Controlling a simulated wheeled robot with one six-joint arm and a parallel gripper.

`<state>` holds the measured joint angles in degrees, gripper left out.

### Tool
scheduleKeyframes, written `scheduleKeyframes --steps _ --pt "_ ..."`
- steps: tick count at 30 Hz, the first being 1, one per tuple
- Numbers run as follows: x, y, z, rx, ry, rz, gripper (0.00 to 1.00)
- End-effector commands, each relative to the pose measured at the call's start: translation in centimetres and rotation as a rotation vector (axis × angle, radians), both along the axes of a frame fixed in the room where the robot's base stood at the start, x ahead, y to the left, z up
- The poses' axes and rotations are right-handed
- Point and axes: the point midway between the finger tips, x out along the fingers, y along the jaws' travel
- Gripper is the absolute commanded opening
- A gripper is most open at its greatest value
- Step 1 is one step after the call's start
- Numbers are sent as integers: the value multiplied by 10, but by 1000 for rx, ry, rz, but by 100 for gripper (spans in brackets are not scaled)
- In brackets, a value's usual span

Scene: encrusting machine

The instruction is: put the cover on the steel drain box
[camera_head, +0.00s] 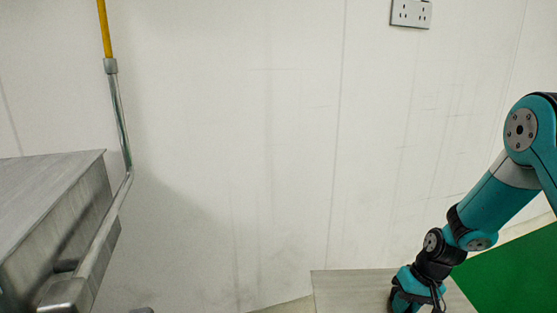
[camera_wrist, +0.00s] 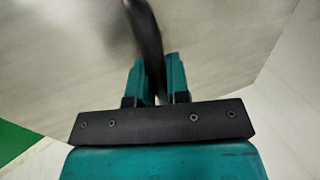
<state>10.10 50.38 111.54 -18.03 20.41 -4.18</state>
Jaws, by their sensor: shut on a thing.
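My gripper (camera_wrist: 157,78) is shut on a dark, curved handle (camera_wrist: 148,30) that runs up between its teal fingers to the top of the wrist view. Behind the handle, a flat grey metal plate, which looks like the cover (camera_wrist: 215,55), fills most of that view. In the head view the cover (camera_head: 345,292) shows at the bottom edge, below and beside my wrist, and is cut off by the frame. The fingertips are hidden in the head view. I cannot pick out the steel drain box with certainty in either view.
A grey steel body (camera_head: 75,205) with a bent pipe (camera_head: 122,135) and a yellow upper tube (camera_head: 104,28) stands at the left. A green surface (camera_head: 515,272) lies at the lower right. A pale wall with a socket plate (camera_head: 411,13) is behind. The space between looks clear.

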Motion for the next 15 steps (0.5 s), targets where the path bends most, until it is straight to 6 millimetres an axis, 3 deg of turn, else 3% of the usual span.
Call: scheduleKeyframes --steps 1,15 --pt "-2 0 26 1 -2 -1 0" --pt "-28 0 137 1 -1 -3 0"
